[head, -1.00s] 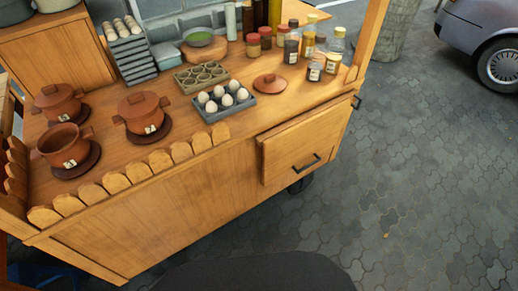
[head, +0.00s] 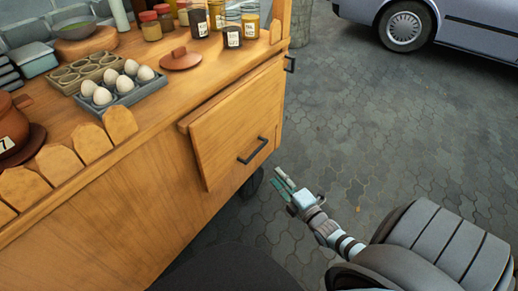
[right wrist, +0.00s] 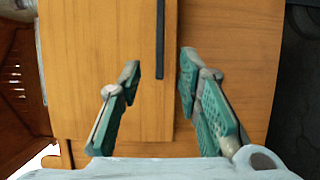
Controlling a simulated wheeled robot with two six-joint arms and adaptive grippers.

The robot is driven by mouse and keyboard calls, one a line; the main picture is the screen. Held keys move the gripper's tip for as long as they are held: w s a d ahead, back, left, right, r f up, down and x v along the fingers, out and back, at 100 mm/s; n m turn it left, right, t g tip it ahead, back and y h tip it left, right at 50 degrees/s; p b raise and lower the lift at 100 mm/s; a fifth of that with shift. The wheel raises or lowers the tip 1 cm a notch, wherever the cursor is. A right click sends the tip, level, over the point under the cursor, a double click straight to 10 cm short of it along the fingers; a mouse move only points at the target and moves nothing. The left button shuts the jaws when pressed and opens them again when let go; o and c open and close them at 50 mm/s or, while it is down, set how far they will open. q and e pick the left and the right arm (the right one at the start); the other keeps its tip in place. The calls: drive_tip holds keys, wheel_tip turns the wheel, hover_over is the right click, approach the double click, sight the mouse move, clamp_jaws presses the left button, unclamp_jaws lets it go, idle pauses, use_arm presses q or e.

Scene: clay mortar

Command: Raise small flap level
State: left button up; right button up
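The small flap (head: 222,128) is a wooden panel that hangs down against the cart's front, below the counter. Its black bar handle (head: 252,150) is near its lower edge. In the right wrist view the flap (right wrist: 95,60) fills much of the picture, and the handle (right wrist: 160,40) runs upright between the fingers. My right gripper (head: 281,182) is to the right of the handle and lower in the head view. Its green-padded fingers (right wrist: 160,68) are apart and empty, pointing at the flap. My left gripper is out of view.
The wooden counter (head: 120,140) holds a tray of white eggs (head: 120,92), a clay lid (head: 181,59), several jars and a clay pot (head: 10,130). A cart wheel (head: 251,185) is under the flap. Grey paving (head: 345,130) is clear to the right; a car (head: 440,25) stands beyond.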

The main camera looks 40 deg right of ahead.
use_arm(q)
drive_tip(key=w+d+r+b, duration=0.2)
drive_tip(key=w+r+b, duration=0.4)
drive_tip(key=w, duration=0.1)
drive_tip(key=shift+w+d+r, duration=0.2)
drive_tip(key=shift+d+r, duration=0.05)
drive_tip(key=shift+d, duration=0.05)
use_arm(e)
drive_tip(key=w+d, duration=0.1)
drive_tip(key=w, duration=1.2)
drive_tip(key=shift+d, duration=0.15)
drive_tip(key=shift+c, duration=0.2)
clamp_jaws()
